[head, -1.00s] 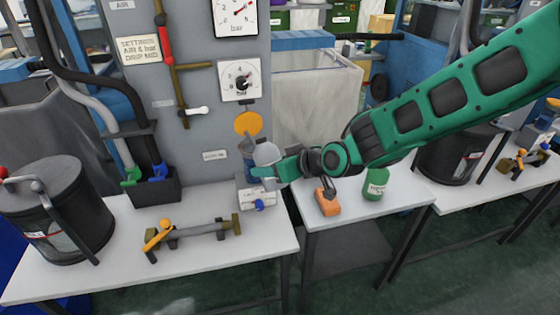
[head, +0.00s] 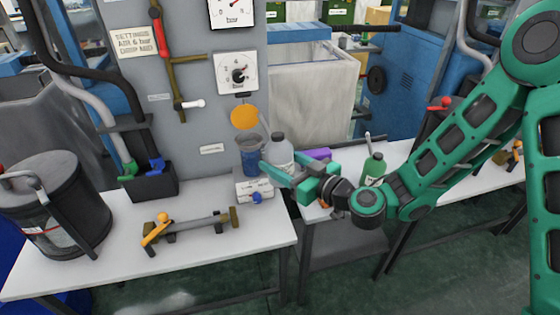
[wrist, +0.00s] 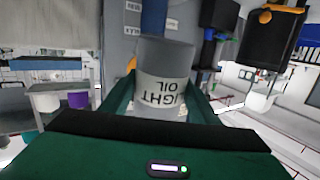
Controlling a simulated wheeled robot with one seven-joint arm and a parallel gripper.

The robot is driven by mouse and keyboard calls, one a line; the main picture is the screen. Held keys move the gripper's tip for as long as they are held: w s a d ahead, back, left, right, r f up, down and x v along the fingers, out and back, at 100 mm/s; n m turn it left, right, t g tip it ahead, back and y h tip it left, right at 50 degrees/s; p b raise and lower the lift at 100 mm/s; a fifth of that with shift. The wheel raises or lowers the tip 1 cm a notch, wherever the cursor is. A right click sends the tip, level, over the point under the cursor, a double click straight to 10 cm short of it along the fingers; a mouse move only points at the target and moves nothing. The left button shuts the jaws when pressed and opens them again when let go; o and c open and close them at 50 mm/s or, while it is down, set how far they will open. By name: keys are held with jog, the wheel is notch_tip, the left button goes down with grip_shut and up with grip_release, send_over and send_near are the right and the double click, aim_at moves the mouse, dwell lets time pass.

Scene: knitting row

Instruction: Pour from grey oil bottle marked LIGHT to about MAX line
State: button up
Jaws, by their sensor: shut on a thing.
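My gripper (head: 277,170) is shut on the grey oil bottle (head: 280,150), which stands about upright in the jaws, cap end up. A blue oil cup (head: 250,156) sits just left of the bottle, on the panel above a white block. Its orange lid (head: 245,117) is raised above it. The MAX line and the oil level are too small to make out.
A green bottle (head: 373,168) and a purple item (head: 318,154) are on the right bench, close to my arm. A black drum (head: 52,205) and a brass-ended bar fitting (head: 190,227) are on the left bench. The left bench's front is clear.

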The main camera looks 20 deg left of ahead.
jog(key=shift+d+t, duration=0.15)
jog(key=shift+t, duration=0.15)
jog(key=shift+s+y, duration=0.25)
jog(key=shift+y, duration=0.05)
jog(key=shift+d+r, duration=0.2)
jog(key=shift+r, duration=0.1)
jog(key=shift+d+r, duration=0.1)
